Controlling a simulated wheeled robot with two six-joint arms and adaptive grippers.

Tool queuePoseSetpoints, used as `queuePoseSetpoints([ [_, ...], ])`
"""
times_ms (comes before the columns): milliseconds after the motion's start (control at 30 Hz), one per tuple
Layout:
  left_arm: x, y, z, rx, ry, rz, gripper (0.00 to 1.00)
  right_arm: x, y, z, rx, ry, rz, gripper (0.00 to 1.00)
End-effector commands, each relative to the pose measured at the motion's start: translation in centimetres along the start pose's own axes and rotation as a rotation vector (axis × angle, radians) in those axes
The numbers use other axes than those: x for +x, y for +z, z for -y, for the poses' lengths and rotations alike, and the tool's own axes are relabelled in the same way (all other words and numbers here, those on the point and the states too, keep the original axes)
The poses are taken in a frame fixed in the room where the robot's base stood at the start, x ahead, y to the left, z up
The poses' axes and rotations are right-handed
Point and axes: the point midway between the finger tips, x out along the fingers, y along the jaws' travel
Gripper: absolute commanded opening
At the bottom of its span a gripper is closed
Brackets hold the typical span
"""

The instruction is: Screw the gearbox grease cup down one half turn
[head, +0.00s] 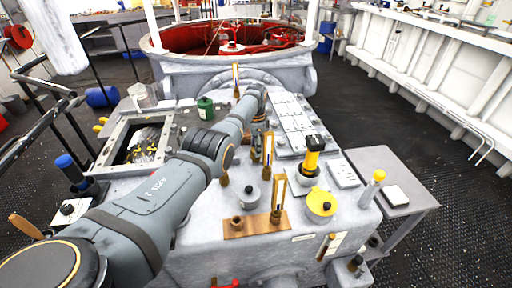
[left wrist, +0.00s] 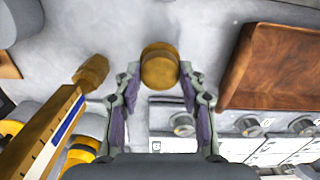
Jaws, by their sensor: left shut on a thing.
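The grease cup (left wrist: 160,68), a round brass cap, sits between my left fingertips in the left wrist view. My left gripper (left wrist: 160,72) is shut on its sides. In the head view my left arm reaches over the grey gearbox housing (head: 215,235), and my left gripper (head: 258,150) points down at its middle. The cup cannot be made out there behind the gripper and the gauges. My right gripper is not in view.
A brass-framed gauge (head: 268,158) stands close beside the gripper; one also shows in the left wrist view (left wrist: 45,135). A second gauge (head: 278,192), a black-and-yellow handle (head: 313,155), a yellow-lidded pot (head: 321,203) and a green can (head: 205,107) stand around. A brown block (left wrist: 280,65) lies right.

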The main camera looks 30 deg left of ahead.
Motion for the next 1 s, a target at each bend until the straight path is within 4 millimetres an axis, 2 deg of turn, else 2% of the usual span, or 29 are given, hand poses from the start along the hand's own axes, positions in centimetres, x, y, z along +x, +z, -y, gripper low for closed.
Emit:
queuePoseSetpoints([
  [567, -0.24, -0.12, 0.12, 0.031, -0.005, -0.004, 0.09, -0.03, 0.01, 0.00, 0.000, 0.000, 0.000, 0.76],
  [600, -0.25, -0.12, 0.12, 0.031, -0.005, -0.004, 0.43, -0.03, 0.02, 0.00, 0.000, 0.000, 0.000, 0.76],
  [700, -0.23, -0.11, 0.11, 0.031, -0.004, -0.004, 0.57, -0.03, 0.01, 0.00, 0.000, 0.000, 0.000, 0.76],
  [767, -0.19, -0.09, 0.09, 0.031, -0.004, -0.003, 0.63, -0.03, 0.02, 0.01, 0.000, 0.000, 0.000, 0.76],
  [1000, -0.10, -0.04, 0.05, 0.030, -0.002, -0.002, 0.63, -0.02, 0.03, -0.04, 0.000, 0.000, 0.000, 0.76],
])
